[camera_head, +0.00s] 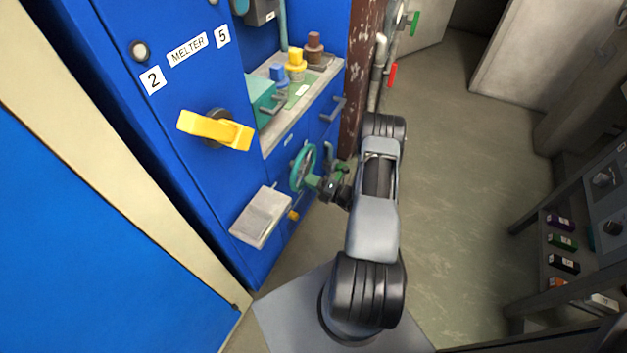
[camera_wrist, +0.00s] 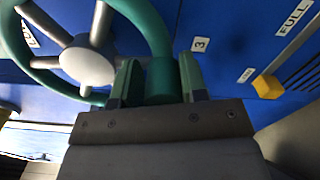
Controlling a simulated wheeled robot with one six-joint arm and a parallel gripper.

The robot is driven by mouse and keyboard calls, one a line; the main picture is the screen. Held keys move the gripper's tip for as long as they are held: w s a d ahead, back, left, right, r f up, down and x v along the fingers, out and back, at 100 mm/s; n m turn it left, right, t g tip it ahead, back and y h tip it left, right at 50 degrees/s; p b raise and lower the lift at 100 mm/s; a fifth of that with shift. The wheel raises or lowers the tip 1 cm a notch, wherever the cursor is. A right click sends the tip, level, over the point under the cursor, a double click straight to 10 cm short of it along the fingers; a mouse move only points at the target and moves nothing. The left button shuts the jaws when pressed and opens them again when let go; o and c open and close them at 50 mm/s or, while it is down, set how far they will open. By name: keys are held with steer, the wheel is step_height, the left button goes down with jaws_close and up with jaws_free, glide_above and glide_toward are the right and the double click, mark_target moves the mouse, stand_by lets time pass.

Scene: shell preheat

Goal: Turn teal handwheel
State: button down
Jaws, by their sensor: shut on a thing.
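The teal handwheel (camera_head: 302,167) is on the front of the blue cabinet, low and left of my arm in the head view. In the wrist view its teal rim (camera_wrist: 150,25), grey spokes and pale round hub (camera_wrist: 88,66) fill the upper left. My gripper (camera_head: 318,182) is at the wheel's near lower side. In the wrist view my gripper (camera_wrist: 160,82) has its green fingers on both sides of a teal part of the wheel and is shut on it.
A yellow lever handle (camera_head: 215,130) sticks out of the blue cabinet. A grey box (camera_head: 261,216) juts out below it, close to the wheel. A yellow knob (camera_wrist: 267,87) is right of the fingers. Open floor (camera_head: 450,200) lies to the right.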

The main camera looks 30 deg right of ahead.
steer(key=shift+s+a+f, duration=0.25)
steer(key=shift+a+f, duration=0.15)
steer(key=shift+a, duration=0.1)
steer(key=c, duration=0.8)
jaws_free()
steer(key=shift+d+r, duration=0.1)
steer(key=shift+s+d, duration=0.3)
steer(key=shift+d, duration=0.05)
steer(key=p+v, duration=0.1)
steer(key=v, duration=1.2)
steer(key=shift+r+p, duration=0.15)
steer(key=shift+p, duration=0.2)
